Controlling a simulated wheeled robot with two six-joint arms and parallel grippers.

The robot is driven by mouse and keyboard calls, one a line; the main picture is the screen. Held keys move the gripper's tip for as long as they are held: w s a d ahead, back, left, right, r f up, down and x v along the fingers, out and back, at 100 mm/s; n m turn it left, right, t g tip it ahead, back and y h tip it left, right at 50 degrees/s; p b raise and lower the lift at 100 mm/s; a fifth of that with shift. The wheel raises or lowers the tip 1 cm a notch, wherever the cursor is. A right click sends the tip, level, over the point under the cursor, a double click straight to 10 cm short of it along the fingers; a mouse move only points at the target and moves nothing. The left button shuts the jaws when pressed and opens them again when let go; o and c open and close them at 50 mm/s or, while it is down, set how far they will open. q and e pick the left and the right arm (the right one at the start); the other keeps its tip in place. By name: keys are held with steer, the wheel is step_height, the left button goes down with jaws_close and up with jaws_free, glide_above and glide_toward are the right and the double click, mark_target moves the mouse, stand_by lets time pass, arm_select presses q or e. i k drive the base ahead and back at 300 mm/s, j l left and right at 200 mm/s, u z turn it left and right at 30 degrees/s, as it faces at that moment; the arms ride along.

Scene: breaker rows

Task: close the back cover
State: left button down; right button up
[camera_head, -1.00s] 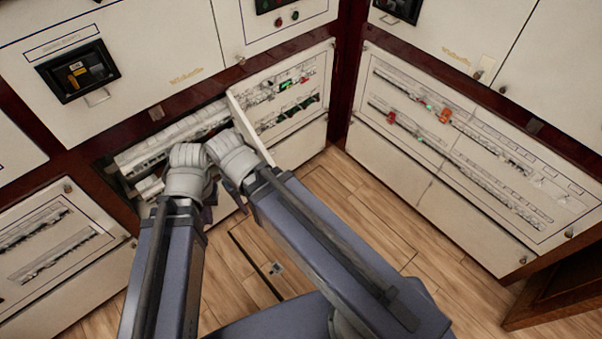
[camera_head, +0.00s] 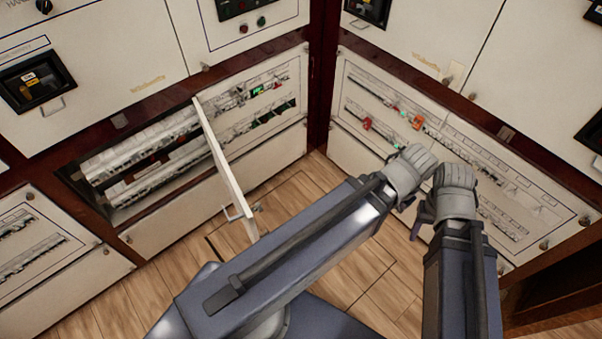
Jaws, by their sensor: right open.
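A white cover (camera_head: 228,172) stands swung open from the left cabinet, jutting out toward me with a small handle near its lower end. Beside it the opened compartment (camera_head: 145,160) shows rows of white breakers. I cannot tell whether this cover is the back one. My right gripper (camera_head: 430,210) is open in front of the right cabinet, well to the right of the cover. My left gripper (camera_head: 408,178) is close beside it on its left; its fingers are mostly hidden. Neither gripper touches the open cover.
A closed panel (camera_head: 262,150) with breaker rows lies right of the open cover. The right cabinet's panel (camera_head: 365,165) is closed behind my grippers. The wooden floor (camera_head: 295,205) between the cabinets is clear. A dark wooden edge (camera_head: 560,290) is at lower right.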

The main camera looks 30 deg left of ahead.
mark_target(236, 183)
steer(key=l+z, duration=0.1)
steer(key=z, duration=0.25)
steer(key=i+l+z, duration=0.1)
steer(key=z, duration=0.25)
steer(key=i+z, duration=0.1)
steer(key=z, duration=0.3)
steer(key=i+l+u, duration=0.1)
steer(key=u, duration=0.3)
steer(key=l+u, duration=0.15)
steer(key=u, duration=0.3)
steer(key=i+l+u, duration=0.1)
steer(key=u, duration=0.3)
steer(key=l+u, duration=0.25)
steer(key=u, duration=0.2)
steer(key=l+u, duration=0.2)
steer(key=u, duration=0.2)
steer(key=l+u, duration=0.15)
steer(key=u, duration=0.25)
steer(key=k+l+u, duration=0.1)
steer(key=u, duration=0.25)
steer(key=k+l+u, duration=0.15)
steer(key=u, duration=0.2)
steer(key=k+u, duration=0.15)
steer(key=u, duration=0.2)
steer(key=i+j+z, duration=0.1)
steer(key=z, duration=0.4)
steer(key=i, duration=0.1)
